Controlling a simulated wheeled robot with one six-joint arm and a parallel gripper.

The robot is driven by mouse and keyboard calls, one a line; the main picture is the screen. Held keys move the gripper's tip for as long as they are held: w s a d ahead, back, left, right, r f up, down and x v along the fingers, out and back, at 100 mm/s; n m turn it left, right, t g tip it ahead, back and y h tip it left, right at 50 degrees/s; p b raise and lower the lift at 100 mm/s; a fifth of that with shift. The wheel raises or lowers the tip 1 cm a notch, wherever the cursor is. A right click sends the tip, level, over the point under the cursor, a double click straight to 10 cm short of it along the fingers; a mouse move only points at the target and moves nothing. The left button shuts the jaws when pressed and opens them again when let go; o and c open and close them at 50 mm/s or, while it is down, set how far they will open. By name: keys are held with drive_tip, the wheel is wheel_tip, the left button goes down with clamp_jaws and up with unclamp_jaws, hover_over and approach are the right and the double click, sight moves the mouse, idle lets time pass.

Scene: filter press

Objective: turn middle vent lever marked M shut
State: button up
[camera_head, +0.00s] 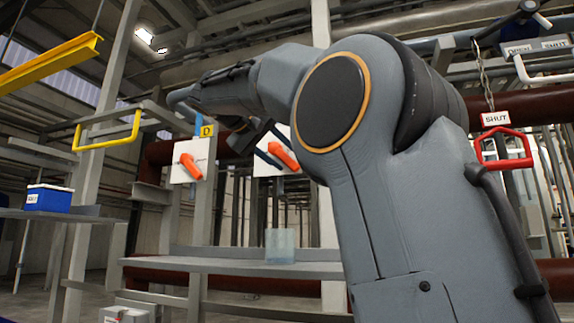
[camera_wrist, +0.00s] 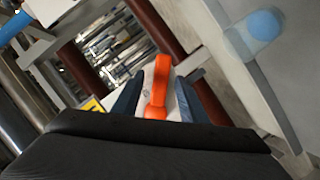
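An orange lever (camera_head: 284,157) on a white plate hangs behind my gripper in the head view. No letter M can be read on it. In the wrist view the orange lever (camera_wrist: 157,90) lies between the two dark blue fingers of my gripper (camera_wrist: 157,104). Narrow gaps seem to show on both sides of it, so the fingers look open around it. In the head view my gripper (camera_head: 275,148) has one finger on each side of the lever. A second orange lever (camera_head: 188,166) sits tilted on another white plate to the left, apart from my gripper.
A yellow tag marked D (camera_head: 207,131) is above the left plate. A clear container (camera_head: 280,246) stands on the grey shelf (camera_head: 220,265) below. A blue box (camera_head: 48,198) stands far left.

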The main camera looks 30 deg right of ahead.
drive_tip(key=shift+b+v, duration=0.45)
drive_tip(key=shift+v, duration=1.55)
